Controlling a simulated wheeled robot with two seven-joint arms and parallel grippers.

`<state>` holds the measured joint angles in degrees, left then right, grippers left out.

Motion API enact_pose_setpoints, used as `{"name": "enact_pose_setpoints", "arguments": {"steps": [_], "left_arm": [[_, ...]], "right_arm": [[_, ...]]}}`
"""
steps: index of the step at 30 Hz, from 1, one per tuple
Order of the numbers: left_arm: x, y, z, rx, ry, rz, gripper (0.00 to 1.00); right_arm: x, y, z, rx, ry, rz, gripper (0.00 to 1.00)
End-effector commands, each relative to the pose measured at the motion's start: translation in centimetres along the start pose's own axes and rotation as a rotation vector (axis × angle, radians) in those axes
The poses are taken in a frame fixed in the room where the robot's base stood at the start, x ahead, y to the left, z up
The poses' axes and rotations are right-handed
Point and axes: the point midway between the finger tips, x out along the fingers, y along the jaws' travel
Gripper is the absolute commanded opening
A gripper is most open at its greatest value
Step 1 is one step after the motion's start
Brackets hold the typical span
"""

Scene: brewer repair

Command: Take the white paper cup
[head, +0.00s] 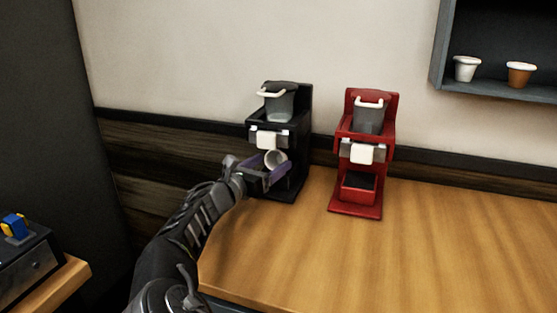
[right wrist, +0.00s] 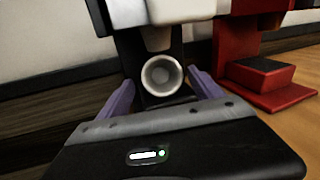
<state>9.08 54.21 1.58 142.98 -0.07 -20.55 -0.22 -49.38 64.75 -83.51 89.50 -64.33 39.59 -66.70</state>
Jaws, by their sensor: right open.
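A small white cup (head: 275,157) is at the lower bay of the black coffee brewer (head: 287,185), under its spout. In the right wrist view its round open mouth (right wrist: 162,75) faces the camera, so it looks tipped toward me. My right gripper (head: 265,170) is open, its purple fingers on either side of the cup. In the right wrist view the cup sits between and just beyond the open fingers (right wrist: 161,97); I cannot tell whether they touch it. Another white cup (head: 466,68) stands upright on the wall shelf. My left gripper is not in view.
A red brewer (head: 356,205) stands to the right of the black one. A brown cup (head: 519,74) is on the dark shelf (head: 495,90). The wooden counter (head: 450,240) is clear at right. A dark box with a blue and yellow item (head: 15,226) is at far left.

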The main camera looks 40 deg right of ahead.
Motion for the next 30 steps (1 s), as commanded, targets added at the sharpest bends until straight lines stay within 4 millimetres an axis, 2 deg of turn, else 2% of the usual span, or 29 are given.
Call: {"name": "enact_pose_setpoints", "arguments": {"steps": [9,12,30], "left_arm": [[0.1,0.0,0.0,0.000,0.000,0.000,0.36],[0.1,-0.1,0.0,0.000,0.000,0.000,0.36],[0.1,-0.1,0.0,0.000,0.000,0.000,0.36]], "right_arm": [[4.3,-0.3,-0.2,0.000,-0.001,-0.002,0.76],[4.9,-0.2,-0.2,0.000,-0.001,-0.001,0.76],[5.0,-0.2,-0.2,0.000,0.000,-0.001,0.76]]}}
